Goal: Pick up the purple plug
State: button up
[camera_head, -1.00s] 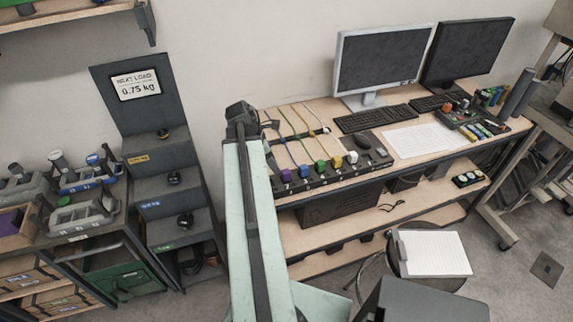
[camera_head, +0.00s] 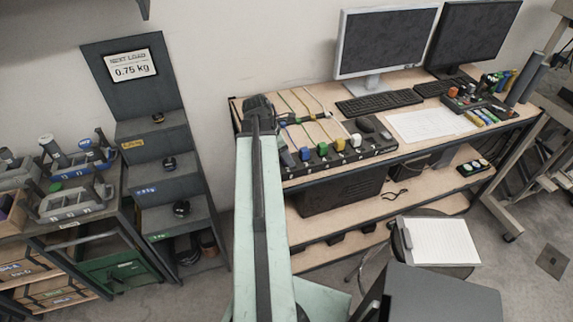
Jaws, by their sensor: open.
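The purple plug (camera_head: 287,158) is at the left end of a row of coloured plugs on a dark strip along the front edge of the desk. To its right are a blue plug (camera_head: 304,154), a green plug (camera_head: 322,149), a yellow plug (camera_head: 339,144) and a white plug (camera_head: 355,140). My arm rises in front of the desk's left end. My gripper (camera_head: 305,118) is open, small and dark above the desk, behind and above the plug row. It is apart from the purple plug and holds nothing that I can see.
Cables run back from the plugs. Two monitors (camera_head: 385,42), keyboards (camera_head: 380,104) and paper (camera_head: 431,125) are further right on the desk (camera_head: 310,97). A dark stepped stand (camera_head: 168,177) is left of my arm. A stool with a pad (camera_head: 438,240) stands in front.

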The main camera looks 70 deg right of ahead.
jog(key=shift+r, duration=0.15)
jog(key=shift+c, duration=0.6)
grip_shut()
